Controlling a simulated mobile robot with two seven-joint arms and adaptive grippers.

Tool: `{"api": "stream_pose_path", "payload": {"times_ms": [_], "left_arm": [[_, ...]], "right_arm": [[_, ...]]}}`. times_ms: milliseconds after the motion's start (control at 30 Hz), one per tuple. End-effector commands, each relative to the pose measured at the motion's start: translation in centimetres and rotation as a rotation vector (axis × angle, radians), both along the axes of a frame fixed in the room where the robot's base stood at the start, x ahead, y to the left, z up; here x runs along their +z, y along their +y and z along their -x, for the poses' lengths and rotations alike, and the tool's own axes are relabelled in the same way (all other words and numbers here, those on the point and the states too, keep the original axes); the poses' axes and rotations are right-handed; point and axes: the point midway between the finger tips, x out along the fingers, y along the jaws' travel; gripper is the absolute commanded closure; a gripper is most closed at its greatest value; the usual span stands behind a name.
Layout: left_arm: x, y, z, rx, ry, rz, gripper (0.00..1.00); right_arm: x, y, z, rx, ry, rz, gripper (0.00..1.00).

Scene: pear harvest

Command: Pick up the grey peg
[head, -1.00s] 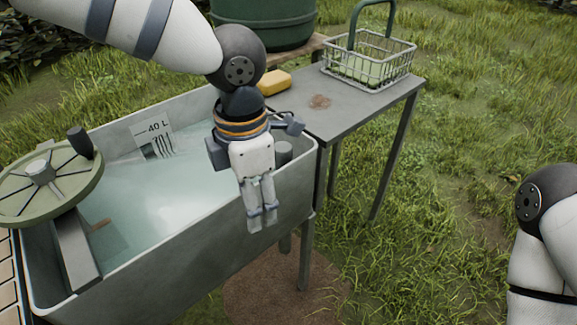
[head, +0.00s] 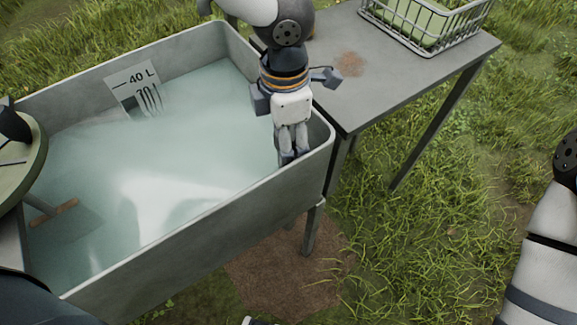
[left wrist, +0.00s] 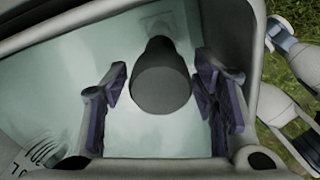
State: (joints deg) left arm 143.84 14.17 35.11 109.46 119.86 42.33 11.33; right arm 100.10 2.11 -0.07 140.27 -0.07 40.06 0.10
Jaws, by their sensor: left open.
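The grey peg (left wrist: 161,78) is a dark grey cylinder, seen nearly end-on in the middle of the left wrist view. It stands at the right end of the water-filled trough (head: 200,228). In the head view it is hidden behind my left gripper (head: 290,157). That gripper points down inside the trough's right corner. Its two fingers are apart, one on each side of the peg, with gaps showing in the left wrist view. My right arm shows at the right edge of the head view; its gripper cannot be made out clearly.
A grey side table (head: 400,82) adjoins the trough's right end, with a wire basket (head: 434,20) on it. A volume marker plate (head: 133,86) stands at the trough's back wall. Trough walls surround the gripper closely.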

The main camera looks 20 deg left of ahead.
Motion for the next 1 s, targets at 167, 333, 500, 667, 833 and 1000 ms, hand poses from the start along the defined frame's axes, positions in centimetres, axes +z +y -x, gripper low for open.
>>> {"api": "stream_pose_path", "payload": {"times_ms": [167,333,500,667,833,1000], "left_arm": [[-3.4,-0.3,0.0,-0.002,0.005,-0.001,0.46],[-3.6,-0.3,-0.1,-0.001,0.0,-0.001,0.46],[-3.6,-0.3,-0.1,-0.001,0.0,-0.001,0.65],[-3.5,-0.3,-0.1,-0.001,0.001,-0.001,1.0],[-3.5,-0.3,-0.1,-0.001,-0.001,-0.001,1.0],[-3.3,-0.3,-0.1,0.0,-0.001,0.0,1.0]], "right_arm": [[-0.7,0.0,0.6,0.0,0.02,0.0,0.6],[-0.6,0.0,0.6,0.0,0.019,0.0,0.6],[-0.6,0.0,0.6,0.001,0.019,0.0,0.6],[-0.6,0.0,0.6,0.001,0.019,0.0,0.6],[-0.6,0.0,0.6,0.001,0.019,0.0,0.6],[-0.6,0.0,0.5,0.001,0.017,0.0,0.6]]}}
